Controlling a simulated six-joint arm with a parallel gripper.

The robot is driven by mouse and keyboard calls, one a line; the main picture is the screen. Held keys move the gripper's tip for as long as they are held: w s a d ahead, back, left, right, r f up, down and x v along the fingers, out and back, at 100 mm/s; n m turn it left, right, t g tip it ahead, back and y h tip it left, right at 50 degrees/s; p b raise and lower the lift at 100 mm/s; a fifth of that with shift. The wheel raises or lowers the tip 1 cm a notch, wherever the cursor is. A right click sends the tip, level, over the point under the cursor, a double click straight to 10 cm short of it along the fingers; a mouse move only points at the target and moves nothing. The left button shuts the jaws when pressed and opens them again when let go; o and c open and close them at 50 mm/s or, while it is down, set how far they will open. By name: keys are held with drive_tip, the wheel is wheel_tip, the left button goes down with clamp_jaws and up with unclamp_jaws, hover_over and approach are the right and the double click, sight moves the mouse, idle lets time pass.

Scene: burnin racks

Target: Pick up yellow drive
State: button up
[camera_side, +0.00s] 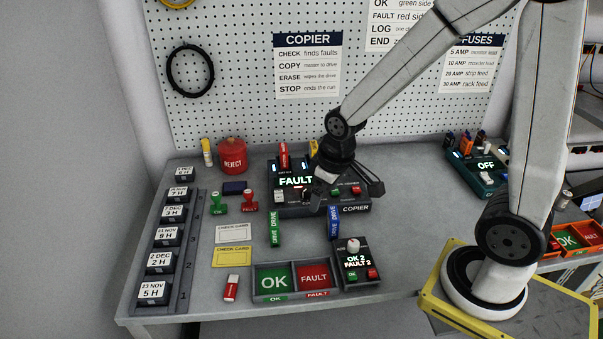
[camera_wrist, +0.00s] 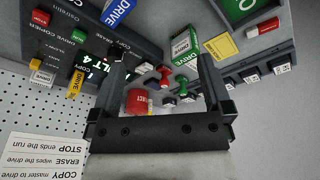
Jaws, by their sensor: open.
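The yellow drive (camera_side: 314,147) shows as a small yellow piece at the back of the copier (camera_side: 350,208), partly hidden behind my arm. In the wrist view the yellow drive (camera_wrist: 77,80) stands out from the copier's edge, left of my fingers. My gripper (camera_side: 346,190) is open above the right part of the copier. In the wrist view my gripper (camera_wrist: 160,68) has its two fingers wide apart, with nothing held between them. The copier screen reads FAULT.
A red drive (camera_side: 283,156) stands at the copier's back. A green drive (camera_side: 274,229) and a blue drive (camera_side: 334,222) lie in front. A red REJECT pot (camera_side: 232,154) and stamps (camera_side: 249,200) are left. An OK/FAULT tray (camera_side: 292,281) is at the front edge.

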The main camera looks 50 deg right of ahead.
drive_tip(key=w+d+n+g, duration=0.1)
drive_tip(key=w+d+n, duration=0.3)
drive_tip(key=w+d, duration=0.75)
drive_tip(key=n+g, duration=0.1)
drive_tip(key=n, duration=0.2)
hover_over(314, 145)
drive_tip(key=shift+s+a+f, duration=0.15)
drive_tip(key=shift+a+f, duration=0.05)
drive_tip(key=shift+f, duration=0.2)
drive_tip(key=shift+s+a+f, duration=0.1)
drive_tip(key=shift+a+f, duration=0.1)
drive_tip(key=shift+f, duration=0.2)
drive_tip(key=shift+w+d+f+n, duration=0.1)
drive_tip(key=shift+d+n, duration=0.3)
drive_tip(key=shift+d, duration=0.15)
drive_tip(key=shift+f, duration=1.3)
drive_tip(key=shift+w+a+f, duration=0.15)
drive_tip(key=shift+f, duration=2.45)
